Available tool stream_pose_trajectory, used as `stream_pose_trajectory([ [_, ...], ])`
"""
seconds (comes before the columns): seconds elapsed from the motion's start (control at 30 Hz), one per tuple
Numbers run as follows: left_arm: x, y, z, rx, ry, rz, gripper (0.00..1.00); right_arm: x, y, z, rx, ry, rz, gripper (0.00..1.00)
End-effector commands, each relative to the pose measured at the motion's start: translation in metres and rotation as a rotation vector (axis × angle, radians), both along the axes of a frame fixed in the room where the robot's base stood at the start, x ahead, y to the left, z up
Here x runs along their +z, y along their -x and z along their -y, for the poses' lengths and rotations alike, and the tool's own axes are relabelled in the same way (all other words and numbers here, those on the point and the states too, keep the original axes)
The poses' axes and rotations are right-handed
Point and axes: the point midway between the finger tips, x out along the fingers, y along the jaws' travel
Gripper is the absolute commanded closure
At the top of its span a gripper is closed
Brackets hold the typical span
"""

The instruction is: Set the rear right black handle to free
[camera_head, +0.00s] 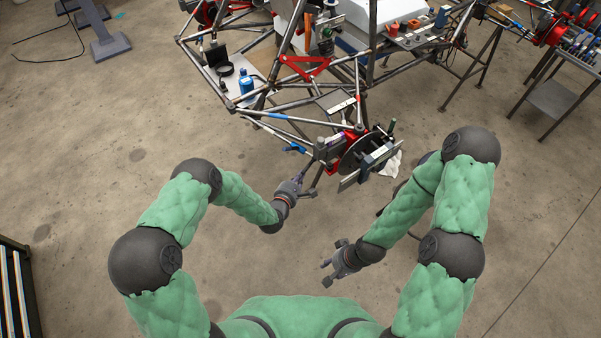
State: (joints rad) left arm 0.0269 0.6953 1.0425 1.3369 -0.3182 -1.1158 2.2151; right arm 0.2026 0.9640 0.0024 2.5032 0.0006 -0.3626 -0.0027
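The tube chassis (250,112) stands ahead of me, with a brake disc and hub (357,157) at its near corner. A grey clamp-like bar (368,167) stands across the front of the disc. Dark rod-like parts (320,150) lie just left of the hub; I cannot tell for sure which is the black handle or how it is set. My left gripper (299,177) is at the lower ends of these parts, close to or touching them; its fingers are too small to read. My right gripper (328,268) is open and empty, below the hub and apart from the chassis.
A blue bottle (246,84) and a black ring-shaped item (225,70) rest on a panel in the frame. A white cloth (391,163) hangs right of the disc. A grey side table (556,99) stands at the right. The concrete floor around my arms is clear.

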Motion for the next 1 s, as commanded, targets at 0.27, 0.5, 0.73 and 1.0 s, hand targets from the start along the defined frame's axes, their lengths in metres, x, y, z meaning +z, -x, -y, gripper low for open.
stream_pose_trajectory([
  [0.27,0.018,0.003,0.002,0.006,-0.082,-0.124,1.00,0.029,0.000,0.000,0.000,0.000,0.000,0.60],
  [0.5,0.022,0.003,0.005,0.002,-0.081,-0.121,1.00,0.032,0.000,0.000,0.000,0.000,0.000,0.60],
  [0.73,0.024,0.002,0.006,0.000,-0.081,-0.120,1.00,0.032,0.000,0.000,0.000,0.000,0.000,0.60],
  [1.0,0.025,0.002,0.006,0.001,-0.080,-0.118,1.00,0.032,0.000,0.000,0.000,0.000,0.000,0.60],
])
